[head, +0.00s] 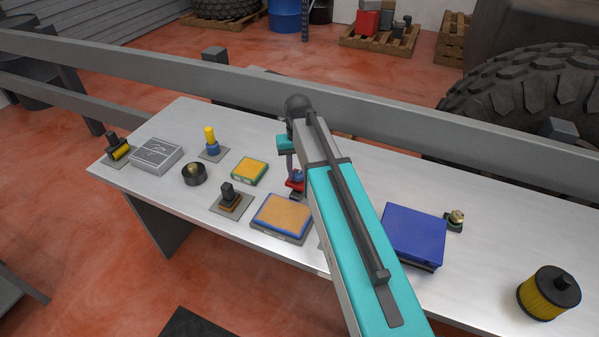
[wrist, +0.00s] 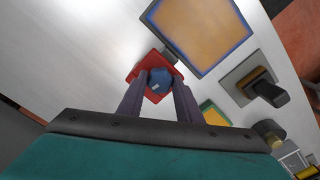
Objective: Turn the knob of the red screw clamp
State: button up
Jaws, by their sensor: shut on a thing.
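The red screw clamp (head: 294,184) stands on the grey table behind the blue-rimmed tan panel, partly hidden by my arm in the head view. In the wrist view the red body (wrist: 143,66) of the clamp shows beyond my fingertips, with a dark piece at its far side. Its blue knob (wrist: 160,82) sits between my two fingers. My gripper (wrist: 160,90) is shut on the knob, with one finger on each side of it. In the head view my gripper (head: 295,172) points down at the clamp.
A blue-rimmed tan panel (head: 283,214) lies close in front. A green-rimmed panel (head: 249,170) and a black-handled piece (head: 230,197) stand to the left. A blue box (head: 414,232) and a yellow filter (head: 548,292) are to the right. A grey rail runs behind the table.

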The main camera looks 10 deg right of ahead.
jog(key=shift+s+f+n, duration=0.2)
jog(key=shift+n, duration=0.8)
jog(key=o, duration=1)
jog(key=shift+w, duration=0.1)
jog(key=shift+o, duration=0.2)
jog(key=shift+r, duration=0.1)
jog(key=shift+r, duration=0.1)
jog(key=shift+w+r+p, duration=0.1)
jog(key=shift+r+p, duration=0.65)
jog(key=shift+r, duration=0.4)
notch_tip(320, 180, up, 11)
jog(key=p, duration=0.6)
jog(key=shift+r, duration=0.15)
